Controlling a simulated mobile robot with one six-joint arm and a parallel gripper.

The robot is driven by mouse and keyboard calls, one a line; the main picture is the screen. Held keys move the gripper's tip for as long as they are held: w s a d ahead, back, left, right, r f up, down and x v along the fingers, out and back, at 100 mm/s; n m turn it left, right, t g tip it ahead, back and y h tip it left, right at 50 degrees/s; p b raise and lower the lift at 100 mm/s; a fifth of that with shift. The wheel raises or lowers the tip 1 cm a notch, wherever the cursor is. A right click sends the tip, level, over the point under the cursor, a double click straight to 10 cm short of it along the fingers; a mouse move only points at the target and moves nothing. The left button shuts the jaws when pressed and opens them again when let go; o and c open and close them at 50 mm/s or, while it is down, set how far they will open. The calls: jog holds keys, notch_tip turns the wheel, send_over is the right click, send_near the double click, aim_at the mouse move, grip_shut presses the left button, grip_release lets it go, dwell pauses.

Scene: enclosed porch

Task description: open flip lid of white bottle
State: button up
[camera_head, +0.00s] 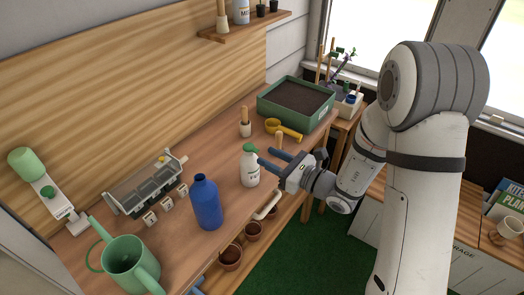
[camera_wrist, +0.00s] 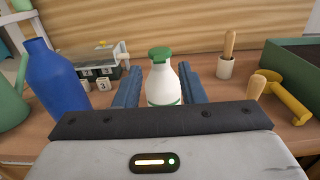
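The white bottle (camera_head: 250,167) stands upright on the wooden workbench and has a green cap. In the wrist view the white bottle (camera_wrist: 161,84) is centred between my fingers, with its green lid (camera_wrist: 160,55) on top looking closed. The bottle's lower part is hidden behind my gripper body in the wrist view.
A blue bottle (camera_head: 206,203) stands to the left, with a green watering can (camera_head: 130,266) beyond it. A small grey greenhouse model (camera_head: 146,187) sits left.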

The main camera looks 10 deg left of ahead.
aim_at(258, 151)
jog(key=shift+p+x, duration=0.3)
jog(key=shift+x, duration=1.25)
jog(key=shift+c, duration=0.3)
grip_shut()
